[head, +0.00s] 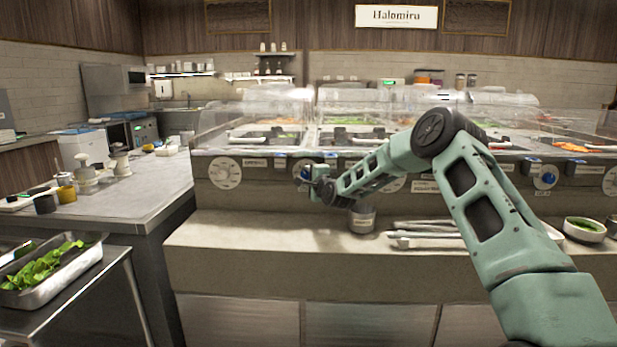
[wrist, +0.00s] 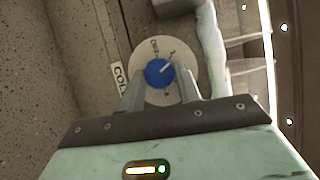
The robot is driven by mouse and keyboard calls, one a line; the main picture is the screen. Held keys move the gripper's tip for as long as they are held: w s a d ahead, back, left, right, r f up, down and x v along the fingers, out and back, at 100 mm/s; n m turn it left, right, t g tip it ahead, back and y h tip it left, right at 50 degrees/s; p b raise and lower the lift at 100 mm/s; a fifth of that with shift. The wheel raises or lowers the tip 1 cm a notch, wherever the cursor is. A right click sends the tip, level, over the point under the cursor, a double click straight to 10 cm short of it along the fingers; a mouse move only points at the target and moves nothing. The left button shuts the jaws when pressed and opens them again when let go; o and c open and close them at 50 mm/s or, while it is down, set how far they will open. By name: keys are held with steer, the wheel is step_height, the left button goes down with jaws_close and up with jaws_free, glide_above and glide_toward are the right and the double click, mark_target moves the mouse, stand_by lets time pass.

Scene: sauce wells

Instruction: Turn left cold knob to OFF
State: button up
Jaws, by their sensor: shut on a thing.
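The cold knob (wrist: 159,73) is a blue round knob on a white dial plate (wrist: 158,98) with dark marks and a white pointer line. A partly hidden label reading "COL" (wrist: 119,78) sits beside it. In the head view the blue knob (head: 304,173) is on the counter's front panel, left of centre, partly hidden by my gripper. My gripper (head: 319,187) reaches the panel from the right. In the wrist view its two fingers (wrist: 160,77) stand on either side of the knob, shut on it. The dial's small marks are too blurred to read surely.
A large white dial (head: 225,173) is left of the knob. Another blue knob (head: 546,177) is at the far right. A metal cup (head: 362,217) and tongs (head: 425,238) lie on the ledge below my arm. Clear sneeze guards (head: 262,112) rise above the panel. The ledge's left part is clear.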

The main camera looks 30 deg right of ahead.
steer(key=n+g+p, duration=0.1)
steer(key=n, duration=0.1)
steer(key=r+n+g+p, duration=0.1)
steer(key=n+g, duration=0.1)
steer(key=n, duration=0.1)
steer(key=shift+w+a+h+p, duration=0.1)
steer(key=shift+a+h+p, duration=0.1)
steer(key=shift+h+p, duration=0.15)
steer(key=n+g+h+p, duration=0.1)
steer(key=n+p, duration=0.1)
steer(key=p, duration=0.1)
steer(key=shift+a, duration=0.1)
steer(key=shift+n+g+h+p, duration=0.35)
steer(key=shift+n+g+p, duration=0.3)
steer(key=shift+p, duration=0.25)
steer(key=shift+f+n, duration=0.15)
steer(key=shift+n, duration=0.1)
steer(key=o, duration=1)
steer(key=shift+w, duration=0.1)
steer(key=shift+c, duration=0.2)
steer(key=b+v, duration=0.2)
steer(key=v, duration=1.5)
